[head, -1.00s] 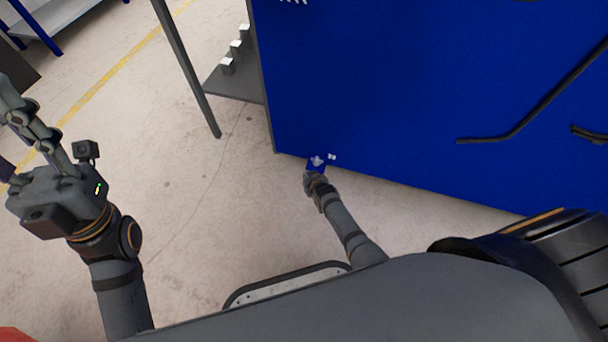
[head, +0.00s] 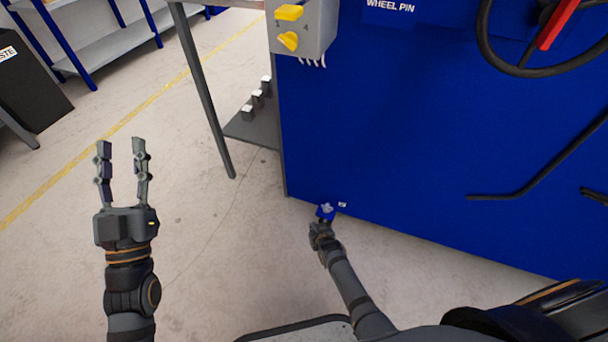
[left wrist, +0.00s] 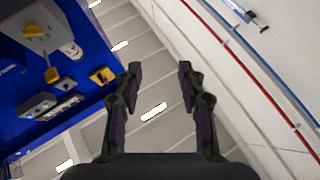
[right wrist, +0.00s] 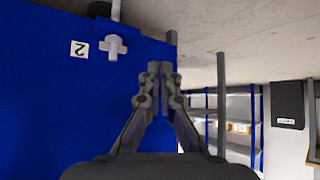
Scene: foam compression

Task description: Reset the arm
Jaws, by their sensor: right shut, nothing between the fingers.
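My left gripper (head: 121,143) is raised at the left of the head view, its two fingers upright and apart. In the left wrist view (left wrist: 160,70) it is open with nothing between the fingers. My right arm reaches low toward the blue machine (head: 400,130) in the head view, its end close to a grey cross-shaped knob (head: 326,209). In the right wrist view my right gripper (right wrist: 154,72) has its fingertips together and empty.
A black bin (head: 30,85) and shelves (head: 110,45) are at the far left. The floor between is clear.

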